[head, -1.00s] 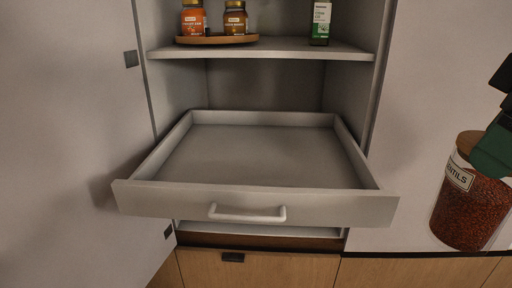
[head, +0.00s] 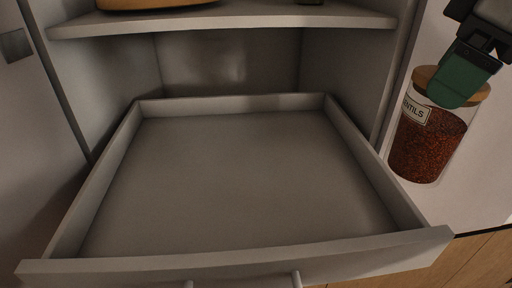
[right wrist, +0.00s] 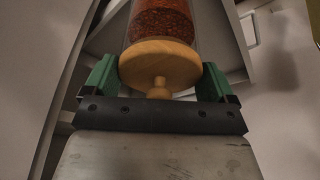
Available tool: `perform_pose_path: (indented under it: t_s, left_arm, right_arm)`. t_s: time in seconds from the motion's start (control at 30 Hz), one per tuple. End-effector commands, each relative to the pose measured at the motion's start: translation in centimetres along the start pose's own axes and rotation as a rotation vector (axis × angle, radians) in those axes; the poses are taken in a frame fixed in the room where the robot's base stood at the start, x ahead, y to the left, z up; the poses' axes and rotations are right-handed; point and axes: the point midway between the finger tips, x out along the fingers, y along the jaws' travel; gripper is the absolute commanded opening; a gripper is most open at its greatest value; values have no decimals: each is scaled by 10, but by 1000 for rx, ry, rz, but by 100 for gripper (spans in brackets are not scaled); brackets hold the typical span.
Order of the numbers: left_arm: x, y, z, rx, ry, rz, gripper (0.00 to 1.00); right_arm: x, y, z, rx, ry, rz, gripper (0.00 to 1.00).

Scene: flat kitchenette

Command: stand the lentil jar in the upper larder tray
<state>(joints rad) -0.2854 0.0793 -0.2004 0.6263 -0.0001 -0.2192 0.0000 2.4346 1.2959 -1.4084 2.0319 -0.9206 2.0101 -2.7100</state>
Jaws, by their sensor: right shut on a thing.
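The lentil jar (head: 427,137) is clear glass with red lentils, a label and a wooden lid. It hangs nearly upright, slightly tilted, right of the tray in the head view. My right gripper (head: 462,78) has green fingers and is shut on the jar at its lid. In the right wrist view the fingers stand on both sides of the jar's round wooden lid (right wrist: 160,62). The upper larder tray (head: 240,254) is a grey drawer, pulled out and empty. The left gripper is not in view.
A grey shelf (head: 230,20) crosses the larder above the tray's back, with the edge of a round wooden board (head: 150,3) on it. The larder's right side wall (head: 400,70) stands between shelf and jar. The tray floor is clear.

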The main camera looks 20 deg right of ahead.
Motion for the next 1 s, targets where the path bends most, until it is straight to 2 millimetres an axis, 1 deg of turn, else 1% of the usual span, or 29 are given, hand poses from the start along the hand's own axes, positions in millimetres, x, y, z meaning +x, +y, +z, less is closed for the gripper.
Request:
perform_pose_path:
  t_s: [0.03,0.13,0.27,0.3,0.43,0.57,0.67,0.73,0.8,0.9,1.0]
  left_arm:
    - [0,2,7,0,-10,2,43]
    - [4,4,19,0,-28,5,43]
    - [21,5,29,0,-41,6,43]
    - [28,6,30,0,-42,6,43]
    - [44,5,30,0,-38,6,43]
    - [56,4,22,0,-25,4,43]
    - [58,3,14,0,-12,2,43]
    - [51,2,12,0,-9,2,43]
    - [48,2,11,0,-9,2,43]
    - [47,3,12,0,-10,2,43]
    - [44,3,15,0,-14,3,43]
  right_arm:
    - [-1,0,0,0,3,0,18]
    - [4,-2,-2,0,1,1,18]
    - [20,-8,-10,-3,-2,0,18]
    - [27,-11,-14,-4,-3,-2,18]
    - [46,-22,-30,-6,-4,-3,18]
    - [67,-35,-48,-6,-3,-5,18]
    - [80,-43,-62,-5,-2,-3,18]
    - [82,-48,-69,-2,-1,0,18]
    - [88,-51,-74,0,1,1,18]
    - [94,-54,-78,1,2,0,18]
    - [101,-54,-77,3,2,1,18]
